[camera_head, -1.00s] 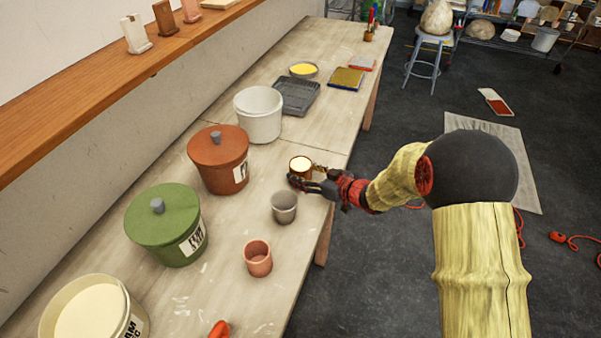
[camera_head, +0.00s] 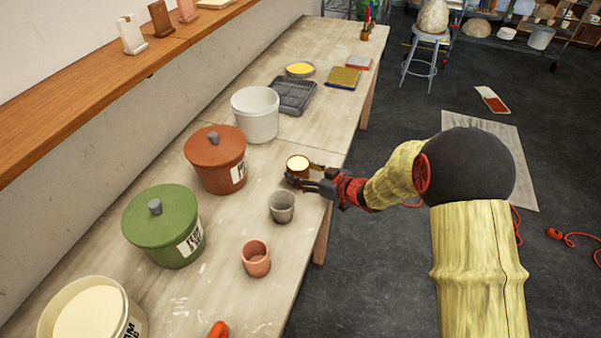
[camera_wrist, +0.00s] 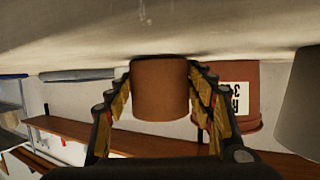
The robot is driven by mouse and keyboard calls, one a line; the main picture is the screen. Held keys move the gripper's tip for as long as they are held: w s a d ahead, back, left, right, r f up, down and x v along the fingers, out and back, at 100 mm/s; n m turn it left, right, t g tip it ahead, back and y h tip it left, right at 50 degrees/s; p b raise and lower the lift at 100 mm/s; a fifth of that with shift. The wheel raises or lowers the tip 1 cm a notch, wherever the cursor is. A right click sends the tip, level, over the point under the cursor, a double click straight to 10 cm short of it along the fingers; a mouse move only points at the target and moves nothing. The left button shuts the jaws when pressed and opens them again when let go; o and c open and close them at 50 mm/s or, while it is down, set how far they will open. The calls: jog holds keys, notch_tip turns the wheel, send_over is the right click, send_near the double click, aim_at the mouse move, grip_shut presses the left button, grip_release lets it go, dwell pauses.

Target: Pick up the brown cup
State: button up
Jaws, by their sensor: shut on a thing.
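The brown cup (camera_head: 298,164) is between the fingers of my gripper (camera_head: 303,178), over the worktable near its right edge. Its inside looks pale in the head view. In the wrist view the brown cup (camera_wrist: 160,90) sits between the two finger rows of my gripper (camera_wrist: 160,100), which is shut on it. The wrist picture appears upside down, with the table surface at the top. The cup's base is very close to the table; I cannot tell whether it touches. The fingers hide part of the cup in the head view.
A grey cup (camera_head: 281,207) stands just in front of my gripper, and a pink cup (camera_head: 256,258) stands nearer. A red-brown lidded bucket (camera_head: 215,165), green lidded bucket (camera_head: 163,230) and white bucket (camera_head: 256,118) line the left. A dark tray (camera_head: 293,95) lies behind.

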aim_at(291, 161)
jog(key=shift+w+r, duration=0.1)
jog(key=shift+r, duration=0.5)
notch_tip(291, 161, up, 3)
jog(key=shift+f+p, duration=0.2)
jog(key=shift+p, duration=0.8)
jog(key=s+r+p, duration=0.4)
jog(key=s+r, duration=0.5)
jog(key=s, duration=0.5)
jog(key=shift+d+p, duration=0.35)
jog(key=shift+p, duration=0.05)
